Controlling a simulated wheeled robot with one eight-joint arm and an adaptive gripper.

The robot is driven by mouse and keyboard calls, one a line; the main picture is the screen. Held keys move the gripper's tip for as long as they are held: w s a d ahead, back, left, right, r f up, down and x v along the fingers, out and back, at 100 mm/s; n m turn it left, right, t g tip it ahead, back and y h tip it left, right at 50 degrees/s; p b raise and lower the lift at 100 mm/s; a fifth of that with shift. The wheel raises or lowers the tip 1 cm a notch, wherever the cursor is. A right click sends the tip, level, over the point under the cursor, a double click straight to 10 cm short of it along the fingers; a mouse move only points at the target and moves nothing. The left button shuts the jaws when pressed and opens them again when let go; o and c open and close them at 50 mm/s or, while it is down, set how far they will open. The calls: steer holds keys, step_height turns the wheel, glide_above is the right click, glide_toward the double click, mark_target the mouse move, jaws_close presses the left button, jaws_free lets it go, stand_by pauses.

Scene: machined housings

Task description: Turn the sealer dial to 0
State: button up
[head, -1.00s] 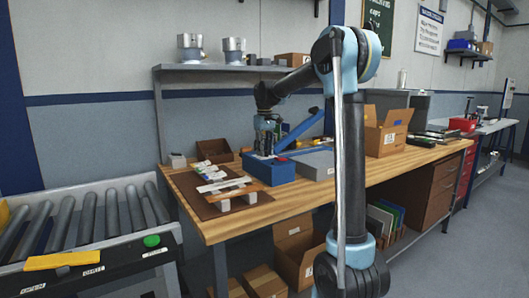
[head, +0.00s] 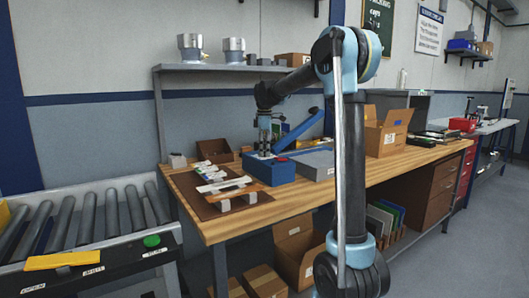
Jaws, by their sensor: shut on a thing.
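The blue sealer (head: 271,170) sits on the wooden workbench, with a raised slanted blue arm (head: 301,129) behind it and a small red part on its top right. My gripper (head: 264,151) points down at the top left of the sealer, its fingers at the small dial there. The gripper is shut on the dial, which is mostly hidden by the fingers. The dial's marks and setting are too small to read.
A grey box (head: 314,164) stands right of the sealer. A brown mat (head: 213,197) with a small rack and pale pieces lies to the left. An open cardboard box (head: 387,132) stands further right. A roller conveyor (head: 85,225) is at the lower left.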

steer(key=shift+w+n, duration=0.2)
steer(key=shift+n, duration=0.8)
steer(key=o, duration=1.1)
steer(key=shift+s, duration=0.1)
step_height(320, 180, up, 12)
steer(key=shift+f, duration=0.1)
